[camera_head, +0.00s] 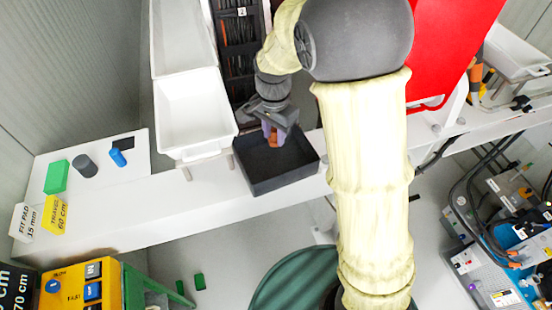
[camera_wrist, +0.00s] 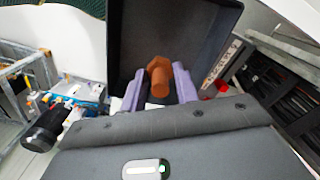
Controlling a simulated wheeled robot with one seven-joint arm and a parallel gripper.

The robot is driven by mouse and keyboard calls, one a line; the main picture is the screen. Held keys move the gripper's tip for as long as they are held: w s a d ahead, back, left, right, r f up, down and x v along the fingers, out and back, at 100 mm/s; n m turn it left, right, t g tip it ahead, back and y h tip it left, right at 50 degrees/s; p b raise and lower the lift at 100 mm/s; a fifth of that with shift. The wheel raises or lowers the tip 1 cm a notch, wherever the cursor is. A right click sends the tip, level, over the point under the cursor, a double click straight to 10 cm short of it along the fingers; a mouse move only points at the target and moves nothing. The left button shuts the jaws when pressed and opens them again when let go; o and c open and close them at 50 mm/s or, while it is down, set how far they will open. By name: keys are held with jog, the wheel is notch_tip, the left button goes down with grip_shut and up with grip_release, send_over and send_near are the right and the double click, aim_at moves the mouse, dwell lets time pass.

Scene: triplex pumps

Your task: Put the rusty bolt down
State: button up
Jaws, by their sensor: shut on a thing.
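The rusty bolt (camera_wrist: 159,76) is orange-brown with a hex head and a round shank. It sits between the two purple fingers of my gripper (camera_wrist: 160,88) in the wrist view, and the gripper is shut on it. In the head view my gripper (camera_head: 273,136) points down over a black open tray (camera_head: 285,182), with the bolt (camera_head: 274,138) partly hidden between the fingers. The tray also shows behind the bolt in the wrist view (camera_wrist: 205,25). I cannot tell whether the bolt touches the tray's floor.
The tray stands on a white ledge (camera_head: 130,222). A white bin (camera_head: 190,110) is left of it, and a dark rack (camera_head: 238,40) is behind. A green block (camera_head: 57,177) and blue cylinder (camera_head: 118,157) lie at far left. A red panel (camera_head: 450,45) stands at right.

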aim_at(274, 145)
notch_tip(274, 145, down, 5)
jog(key=shift+r+p, duration=0.15)
jog(key=shift+p, duration=0.3)
jog(key=shift+w+d+f, duration=0.1)
jog(key=shift+w+f, duration=0.15)
jog(key=shift+f, duration=0.2)
jog(key=shift+f+p, duration=0.4)
jog(key=shift+f, duration=1.5)
jog(key=shift+f, duration=0.1)
jog(key=o, duration=1)
